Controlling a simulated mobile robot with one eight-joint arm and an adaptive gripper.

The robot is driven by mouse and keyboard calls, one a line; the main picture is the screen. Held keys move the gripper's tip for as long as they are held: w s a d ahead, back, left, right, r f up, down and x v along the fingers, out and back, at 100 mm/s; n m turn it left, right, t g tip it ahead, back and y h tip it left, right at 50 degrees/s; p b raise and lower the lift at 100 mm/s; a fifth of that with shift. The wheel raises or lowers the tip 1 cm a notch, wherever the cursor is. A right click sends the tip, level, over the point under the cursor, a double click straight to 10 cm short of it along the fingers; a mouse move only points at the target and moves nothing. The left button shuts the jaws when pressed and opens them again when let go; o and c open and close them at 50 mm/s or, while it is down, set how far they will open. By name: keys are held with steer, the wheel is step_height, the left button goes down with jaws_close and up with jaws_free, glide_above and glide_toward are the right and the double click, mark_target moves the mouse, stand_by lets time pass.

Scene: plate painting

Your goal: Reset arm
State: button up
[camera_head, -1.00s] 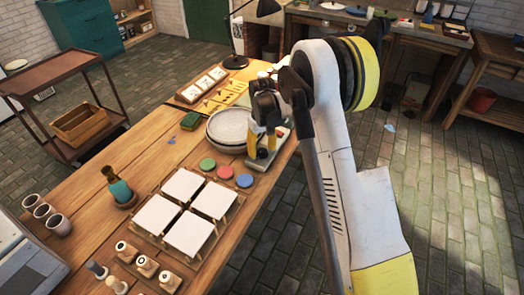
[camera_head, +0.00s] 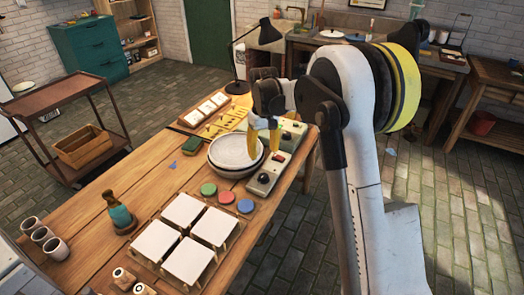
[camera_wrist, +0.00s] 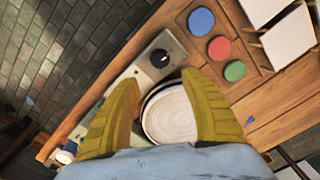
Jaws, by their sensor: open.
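My gripper (camera_head: 263,137) is open and empty, its yellow fingers pointing down above the grey-white bowl or plate stack (camera_head: 236,152) on the wooden table (camera_head: 139,185). In the wrist view my gripper (camera_wrist: 168,105) shows its two fingers spread wide, with the round pale dish (camera_wrist: 170,117) seen between them, lower down. Nothing is held. My white arm reaches in from the right side of the head view.
White square tiles (camera_head: 184,210) sit on a rack beside green, red and blue paint discs (camera_head: 227,197). A control box with a knob (camera_head: 264,179) is right of the dishes. A desk lamp (camera_head: 240,60) stands behind. Cups (camera_head: 43,235) are at left.

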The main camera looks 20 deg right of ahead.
steer(key=shift+r, duration=0.1)
steer(key=s+a+r+m+t, duration=0.1)
steer(key=s+r+t, duration=0.1)
steer(key=s+r, duration=0.7)
steer(key=s+a+r+m+t, duration=0.1)
steer(key=s+a+r+t, duration=0.3)
steer(key=s, duration=0.9)
steer(key=s+d+f+t, duration=0.1)
steer(key=s+d+f, duration=0.1)
steer(key=s, duration=0.7)
steer(key=shift+f, duration=0.15)
